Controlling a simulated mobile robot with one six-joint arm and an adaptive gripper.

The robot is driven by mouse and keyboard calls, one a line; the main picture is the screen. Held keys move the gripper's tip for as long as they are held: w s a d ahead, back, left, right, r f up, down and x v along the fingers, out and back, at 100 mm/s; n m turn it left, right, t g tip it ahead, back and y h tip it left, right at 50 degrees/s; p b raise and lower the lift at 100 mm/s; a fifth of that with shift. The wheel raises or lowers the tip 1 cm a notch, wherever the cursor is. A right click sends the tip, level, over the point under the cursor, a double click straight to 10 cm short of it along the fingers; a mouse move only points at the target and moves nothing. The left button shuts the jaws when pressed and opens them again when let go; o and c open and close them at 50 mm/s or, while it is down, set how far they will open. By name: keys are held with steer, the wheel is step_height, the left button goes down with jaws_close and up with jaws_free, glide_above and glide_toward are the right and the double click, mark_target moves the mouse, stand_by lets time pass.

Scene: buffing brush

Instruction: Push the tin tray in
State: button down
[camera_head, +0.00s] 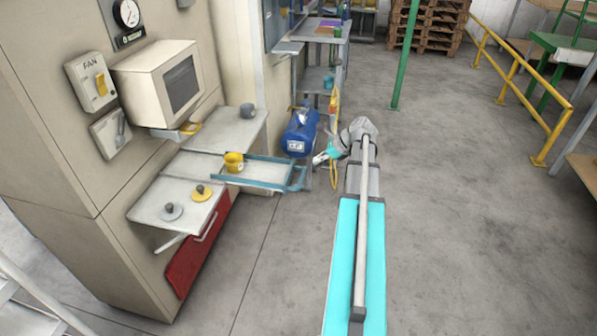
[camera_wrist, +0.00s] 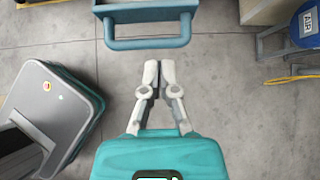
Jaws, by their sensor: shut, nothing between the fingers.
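The tin tray (camera_head: 262,174) is a pale sheet in a blue frame, sticking out of the counter to the right in the head view. Its blue handle (camera_head: 298,179) is at the outer end. In the wrist view the handle (camera_wrist: 148,43) lies across the top, just beyond my fingertips. My gripper (camera_head: 320,158) is beside the outer end of the tray, with its fingers toward it. The wrist view shows my gripper (camera_wrist: 159,66) with its fingers together and empty. A small gap of floor shows between the fingertips and the handle.
A yellow mug (camera_head: 233,162) stands at the tray's inner end. A blue air tank (camera_head: 299,133) with a yellow hose (camera_head: 334,175) is close behind my gripper. Floor to the right is clear.

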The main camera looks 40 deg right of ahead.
steer(key=shift+w+f, duration=0.1)
steer(key=b+x, duration=0.7)
steer(key=x, duration=0.3)
stand_by(0.4)
steer(key=shift+w, duration=0.1)
stand_by(0.5)
